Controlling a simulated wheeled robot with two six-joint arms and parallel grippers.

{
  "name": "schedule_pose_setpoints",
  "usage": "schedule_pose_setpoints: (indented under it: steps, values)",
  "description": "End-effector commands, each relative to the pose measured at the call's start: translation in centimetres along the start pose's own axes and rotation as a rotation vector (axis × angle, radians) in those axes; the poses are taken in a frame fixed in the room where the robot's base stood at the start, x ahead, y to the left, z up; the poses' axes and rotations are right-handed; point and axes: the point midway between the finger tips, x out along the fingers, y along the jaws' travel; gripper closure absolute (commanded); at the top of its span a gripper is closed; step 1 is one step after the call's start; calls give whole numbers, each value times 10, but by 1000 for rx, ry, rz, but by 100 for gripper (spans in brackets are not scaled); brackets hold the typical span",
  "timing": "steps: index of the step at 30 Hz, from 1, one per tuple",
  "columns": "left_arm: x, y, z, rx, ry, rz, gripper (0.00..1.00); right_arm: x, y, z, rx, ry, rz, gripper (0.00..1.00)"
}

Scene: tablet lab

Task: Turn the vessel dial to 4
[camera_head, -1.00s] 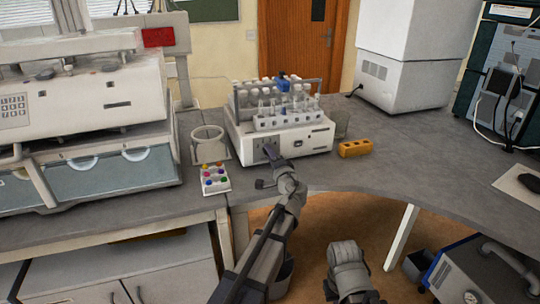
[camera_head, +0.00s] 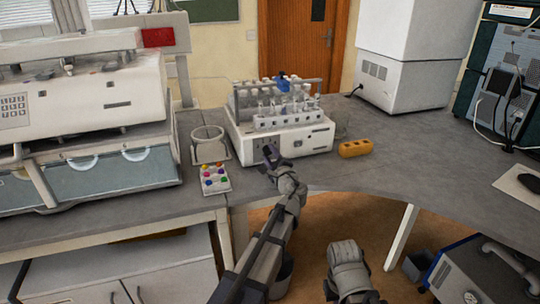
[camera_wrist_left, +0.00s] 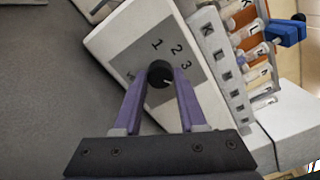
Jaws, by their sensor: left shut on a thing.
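The vessel dial (camera_wrist_left: 160,73) is a round black knob on the grey panel of a white apparatus (camera_head: 308,141). In the left wrist view the numbers 1, 2 and 3 show around it. A small light mark shows on the knob's lower right side, roughly toward the 3; a 4 cannot be made out. My left gripper (camera_head: 269,152) is at the front left of the apparatus. Its two purple fingers are shut on the dial, one on each side. My right gripper is not in view; only part of my right arm shows.
Bottles stand in a white rack (camera_head: 290,122) on the apparatus. A tray with coloured caps (camera_head: 215,179) and a white ring-shaped holder (camera_head: 210,145) are to the left. An orange block (camera_head: 355,148) lies to the right. The bench (camera_head: 420,150) farther right is largely clear.

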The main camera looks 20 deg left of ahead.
Motion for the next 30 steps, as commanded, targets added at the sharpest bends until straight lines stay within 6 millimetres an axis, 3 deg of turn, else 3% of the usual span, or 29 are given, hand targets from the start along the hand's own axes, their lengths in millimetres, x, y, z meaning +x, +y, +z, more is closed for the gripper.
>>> schedule_pose_setpoints:
  steps: [18, 19, 26, 30]
  values:
    - [-1, 1, 0, 35, 2, 1, 100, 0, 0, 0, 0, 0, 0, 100]
    - [-1, 1, 0, 35, 2, 1, 57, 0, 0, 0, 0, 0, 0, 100]
    - [0, 0, 0, 35, 1, 1, 31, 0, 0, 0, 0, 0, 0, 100]
    - [0, 0, 0, 35, 1, 0, 29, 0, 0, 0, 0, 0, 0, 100]
